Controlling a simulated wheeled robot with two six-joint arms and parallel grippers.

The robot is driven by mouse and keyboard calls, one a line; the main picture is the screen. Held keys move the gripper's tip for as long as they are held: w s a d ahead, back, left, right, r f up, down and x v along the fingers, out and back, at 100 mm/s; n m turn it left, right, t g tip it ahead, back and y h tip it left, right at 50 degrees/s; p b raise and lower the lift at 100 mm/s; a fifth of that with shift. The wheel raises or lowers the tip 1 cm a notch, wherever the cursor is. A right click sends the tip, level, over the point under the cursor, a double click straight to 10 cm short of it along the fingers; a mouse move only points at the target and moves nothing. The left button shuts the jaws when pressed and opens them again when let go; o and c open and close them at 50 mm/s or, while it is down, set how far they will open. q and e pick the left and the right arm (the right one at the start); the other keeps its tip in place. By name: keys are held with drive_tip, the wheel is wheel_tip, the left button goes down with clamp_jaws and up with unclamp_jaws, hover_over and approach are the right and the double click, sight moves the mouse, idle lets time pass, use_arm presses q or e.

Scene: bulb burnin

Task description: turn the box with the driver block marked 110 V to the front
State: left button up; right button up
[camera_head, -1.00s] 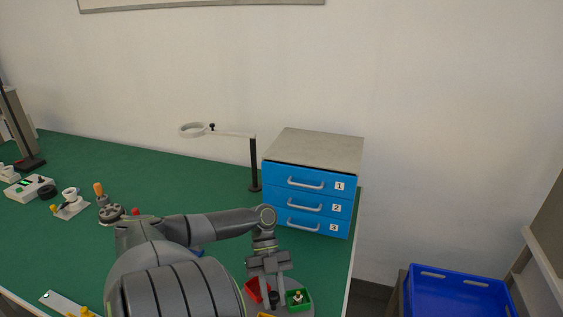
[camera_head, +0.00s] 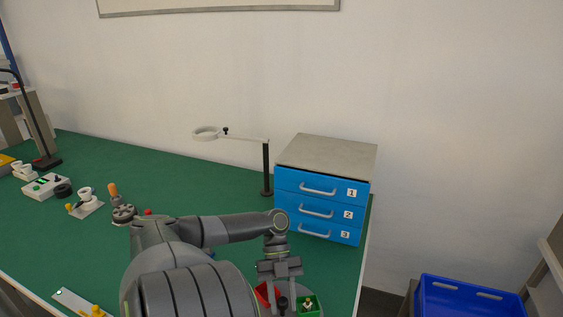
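A green box (camera_head: 308,307) with a small light-topped part in it and a red box (camera_head: 265,294) show at the bottom edge, where a round grey carrier is cut off. No 110 V marking is readable. My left gripper (camera_head: 282,292) points down between the two boxes, over a dark knob (camera_head: 283,304). Its fingertips are too small and dark to tell whether they are open or closed on the knob. My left arm hides much of the table's front. My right gripper is not in view.
A blue drawer cabinet (camera_head: 318,211) marked 1, 2, 3 stands behind the gripper. A ring on a black stand (camera_head: 266,170) is beside it. Several small devices lie at left on the green table (camera_head: 150,172). A blue crate (camera_head: 468,298) is at lower right.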

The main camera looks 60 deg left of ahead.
use_arm(q)
drive_tip(key=b+v, duration=0.2)
drive_tip(key=v, duration=1.5)
drive_tip(key=shift+a, duration=0.2)
drive_tip(key=shift+d, duration=0.1)
